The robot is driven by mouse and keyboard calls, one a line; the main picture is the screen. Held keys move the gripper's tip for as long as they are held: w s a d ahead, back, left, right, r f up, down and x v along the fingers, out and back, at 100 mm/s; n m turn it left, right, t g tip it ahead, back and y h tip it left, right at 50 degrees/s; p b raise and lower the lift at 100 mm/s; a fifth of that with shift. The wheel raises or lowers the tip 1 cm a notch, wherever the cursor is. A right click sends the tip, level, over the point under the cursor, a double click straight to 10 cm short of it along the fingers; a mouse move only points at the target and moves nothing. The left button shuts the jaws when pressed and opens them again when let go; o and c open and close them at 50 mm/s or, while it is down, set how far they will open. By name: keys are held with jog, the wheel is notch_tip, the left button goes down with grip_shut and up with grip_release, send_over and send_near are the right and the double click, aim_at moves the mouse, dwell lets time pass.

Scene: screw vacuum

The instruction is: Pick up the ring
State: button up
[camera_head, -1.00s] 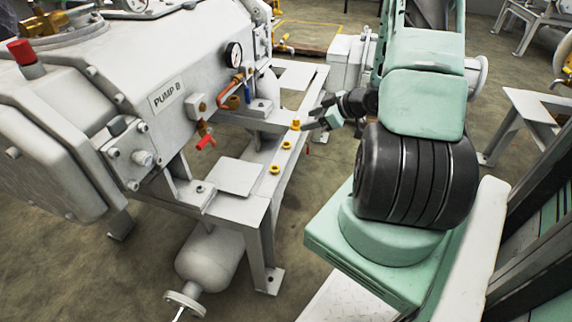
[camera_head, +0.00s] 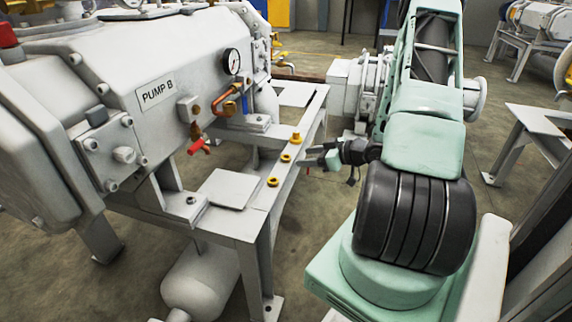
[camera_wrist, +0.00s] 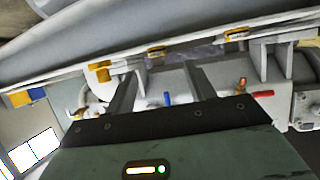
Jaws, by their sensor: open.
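Three small yellow pieces stand in a row on the pale metal beam of the pump frame. The far one (camera_head: 296,138) looks taller; the middle one (camera_head: 286,157) and the near one (camera_head: 273,181) look low and ring-like. Which is the task's ring I cannot tell. My gripper (camera_head: 307,162) is open and empty, just right of the middle piece and apart from it. In the wrist view my gripper (camera_wrist: 160,72) has its two dark fingers spread. The middle piece (camera_wrist: 155,51) shows beyond and between the fingertips, with the others to either side.
The large pump (camera_head: 150,70) labelled PUMP B stands left of the beam. A red-handled valve (camera_head: 200,146) and an orange pipe (camera_head: 227,95) project from its side. A flat plate (camera_head: 231,187) lies on the frame. Open floor (camera_head: 310,230) lies right of the frame.

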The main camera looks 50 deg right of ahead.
aim_at(287, 157)
jog(key=shift+b+x, duration=1.55)
jog(key=shift+x, duration=1.6)
jog(key=shift+d+r, duration=0.15)
jog(key=shift+d, duration=0.05)
jog(key=c, duration=1)
